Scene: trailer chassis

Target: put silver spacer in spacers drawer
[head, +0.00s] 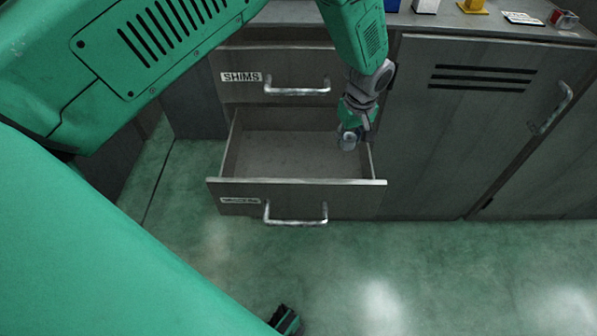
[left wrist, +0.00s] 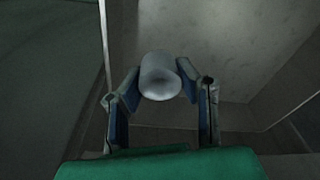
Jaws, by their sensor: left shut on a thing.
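A silver spacer (left wrist: 160,76), a short round cylinder, is between the fingers of my left gripper (left wrist: 158,88) in the left wrist view. The gripper is shut on it. In the head view the spacer (head: 348,140) shows at the tip of my left gripper (head: 352,127), over the right side of the open lower drawer (head: 296,193). The drawer looks empty, with a bare grey floor. Its label is too blurred to read surely. The exact height of the spacer over the drawer floor is hard to tell.
A closed drawer labelled SHIMS (head: 240,90) is above the open one. A closed cabinet door (head: 470,130) is to the right. The counter top (head: 480,22) holds small items, among them a yellow one (head: 472,6) and a red one (head: 563,19). The green floor in front is clear.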

